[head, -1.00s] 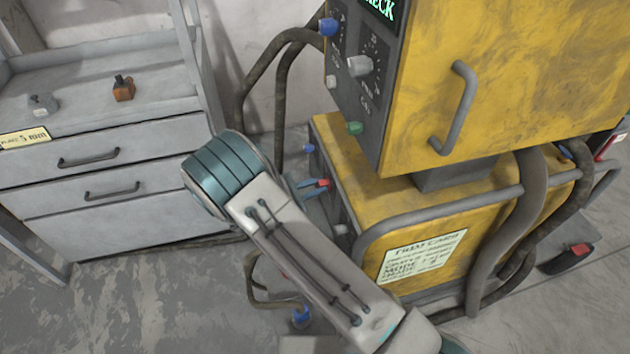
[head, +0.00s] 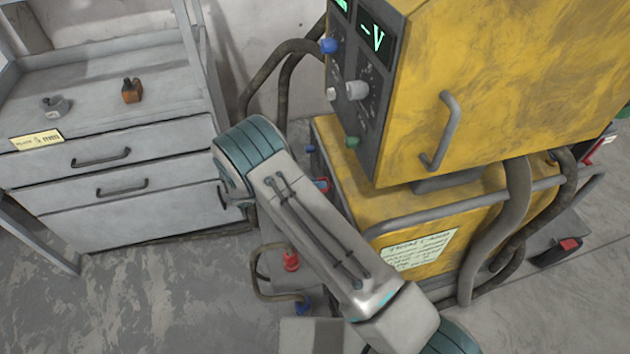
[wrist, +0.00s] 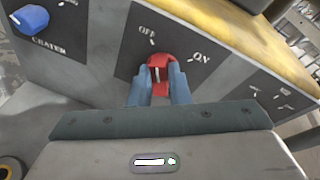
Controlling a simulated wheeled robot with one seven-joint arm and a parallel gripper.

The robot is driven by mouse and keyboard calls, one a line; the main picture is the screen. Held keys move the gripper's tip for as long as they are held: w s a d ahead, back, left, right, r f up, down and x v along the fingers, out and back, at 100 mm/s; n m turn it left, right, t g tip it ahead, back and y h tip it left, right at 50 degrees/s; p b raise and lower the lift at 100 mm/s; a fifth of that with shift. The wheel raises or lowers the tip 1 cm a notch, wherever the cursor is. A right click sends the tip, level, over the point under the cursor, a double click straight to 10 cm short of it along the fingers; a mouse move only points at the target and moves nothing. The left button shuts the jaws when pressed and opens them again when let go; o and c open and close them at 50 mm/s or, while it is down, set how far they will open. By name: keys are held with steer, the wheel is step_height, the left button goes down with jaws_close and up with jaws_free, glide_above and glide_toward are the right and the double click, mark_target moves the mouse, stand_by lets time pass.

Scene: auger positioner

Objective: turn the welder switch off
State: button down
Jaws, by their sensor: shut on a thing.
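The welder switch (wrist: 158,60) is a red knob with a white mark, on a dark panel with OFF printed at its upper left and ON at its upper right. In the wrist view the white mark points roughly up, between the two labels; I cannot tell which setting it is at. My gripper (wrist: 159,80) has its two blue-grey fingers shut on the red knob, one on each side.
A blue knob marked CRATER (wrist: 30,19) is left of the switch. The upper yellow cabinet (head: 500,90) has a grey handle (head: 440,130). A grey drawer cabinet (head: 140,205) stands at the left. Hoses (head: 500,220) and a rail run along the welder. Bare floor lies at lower left.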

steer(key=shift+w+n+g+p, duration=0.15)
steer(key=shift+n+g+p, duration=0.15)
steer(key=shift+n+g, duration=0.65)
steer(key=shift+n+t, duration=0.25)
steer(key=shift+n, duration=0.2)
steer(key=c, duration=1.4)
jaws_free()
steer(key=shift+a, duration=0.1)
steer(key=shift+o, duration=0.2)
steer(key=v, duration=1.3)
steer(key=shift+a+b, duration=0.35)
steer(key=shift+a, duration=0.1)
steer(key=shift+f, duration=0.1)
